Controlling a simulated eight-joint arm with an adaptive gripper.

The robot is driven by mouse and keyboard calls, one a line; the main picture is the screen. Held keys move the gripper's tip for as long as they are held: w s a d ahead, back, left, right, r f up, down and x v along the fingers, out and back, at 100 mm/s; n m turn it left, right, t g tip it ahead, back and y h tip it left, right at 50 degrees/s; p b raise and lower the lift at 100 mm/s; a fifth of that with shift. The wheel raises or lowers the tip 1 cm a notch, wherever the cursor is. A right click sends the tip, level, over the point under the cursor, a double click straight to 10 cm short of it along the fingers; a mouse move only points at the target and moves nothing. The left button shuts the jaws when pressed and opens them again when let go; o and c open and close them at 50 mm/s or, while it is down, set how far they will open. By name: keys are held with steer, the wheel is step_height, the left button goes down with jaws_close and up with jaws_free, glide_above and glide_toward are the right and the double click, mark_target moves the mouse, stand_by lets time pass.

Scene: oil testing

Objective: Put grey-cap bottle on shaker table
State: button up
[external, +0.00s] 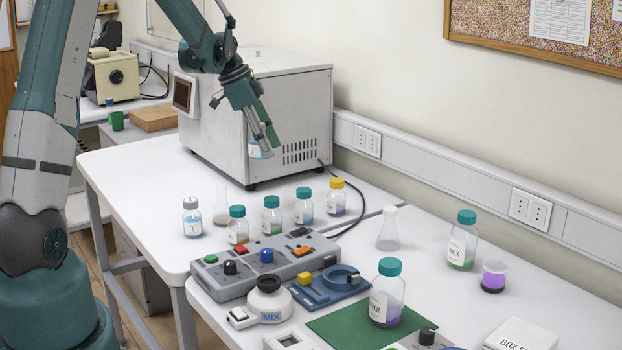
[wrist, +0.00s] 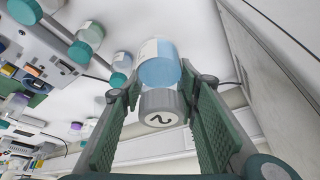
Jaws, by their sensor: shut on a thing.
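My gripper (external: 270,143) is raised in front of the grey box-shaped machine. In the wrist view my gripper (wrist: 158,105) has its green pads on both sides of a grey-cap bottle (wrist: 158,65). Its cap is marked with a figure like a 2, and it holds blue liquid. In the external view this bottle (external: 257,152) is largely hidden by the fingers. A second grey-cap bottle (external: 192,217) with pale blue contents stands upright on the table. A blue device with a round ring (external: 335,285) and a yellow knob may be the shaker table; I cannot be sure.
Several teal-cap bottles and a yellow-cap bottle (external: 337,197) stand behind the grey button panel (external: 265,266). A larger teal-cap bottle (external: 387,293) stands on the green mat (external: 340,326). A flask (external: 389,230) and a purple jar (external: 494,277) are at right.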

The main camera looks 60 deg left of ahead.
mark_target(260, 160)
steer(key=shift+s+a+f, duration=0.15)
steer(key=shift+s+a, duration=0.15)
steer(key=shift+a, duration=0.3)
steer(key=shift+s+a+f, duration=0.15)
steer(key=shift+s+a, duration=0.15)
steer(key=shift+a, duration=0.3)
step_height(260, 160, down, 3)
steer(key=shift+f, duration=0.15)
steer(key=shift+d+f, duration=0.1)
steer(key=shift+f, duration=0.45)
steer(key=shift+f, duration=3.15)
steer(key=shift+f, duration=0.1)
steer(key=shift+f, duration=1.75)
steer(key=shift+f, duration=0.15)
